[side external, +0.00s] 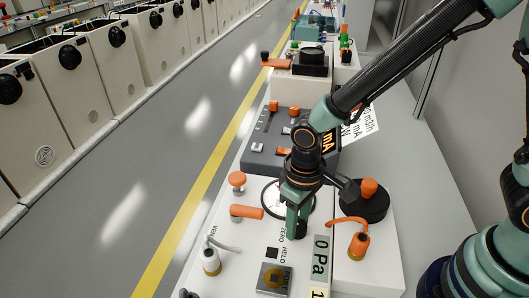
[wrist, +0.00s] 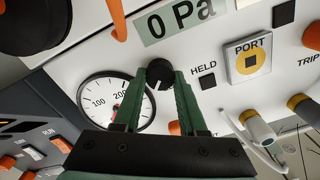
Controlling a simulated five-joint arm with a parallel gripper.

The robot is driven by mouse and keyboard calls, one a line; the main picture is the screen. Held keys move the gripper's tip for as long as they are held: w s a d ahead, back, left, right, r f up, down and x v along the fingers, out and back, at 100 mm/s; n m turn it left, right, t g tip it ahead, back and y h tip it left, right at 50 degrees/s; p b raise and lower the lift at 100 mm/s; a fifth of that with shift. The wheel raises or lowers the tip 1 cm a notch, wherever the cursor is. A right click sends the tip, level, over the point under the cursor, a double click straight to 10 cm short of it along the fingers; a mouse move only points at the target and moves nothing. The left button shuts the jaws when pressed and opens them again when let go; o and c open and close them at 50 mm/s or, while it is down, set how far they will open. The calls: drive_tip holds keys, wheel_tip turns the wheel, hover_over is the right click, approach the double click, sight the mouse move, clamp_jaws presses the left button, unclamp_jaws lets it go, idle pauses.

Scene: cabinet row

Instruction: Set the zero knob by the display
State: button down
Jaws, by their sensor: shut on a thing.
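The zero knob (wrist: 160,76) is a small round black knob on the white panel, just below the display in the wrist view. My gripper (wrist: 161,85) has its two green fingers closed on either side of it. In the side view my gripper (side external: 297,222) points down at the panel with the dark knob at its fingertips, mostly hidden. The display (side external: 320,260) lies to the right of the knob there and reads 0 Pa; it also shows at the top of the wrist view (wrist: 182,18).
A round gauge (wrist: 116,102) marked 100 and 200 sits beside the knob. A dark square by HELD (wrist: 207,82) and a yellow PORT (wrist: 249,61) are on the other side. An orange-topped black knob (side external: 364,201) and an orange hose fitting (side external: 358,243) stand close by.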

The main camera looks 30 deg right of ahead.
idle(0.3)
drive_tip(key=shift+r, duration=0.1)
drive_tip(key=c, duration=0.8)
unclamp_jaws()
drive_tip(key=shift+o, duration=0.2)
wheel_tip(320, 180, up, 12)
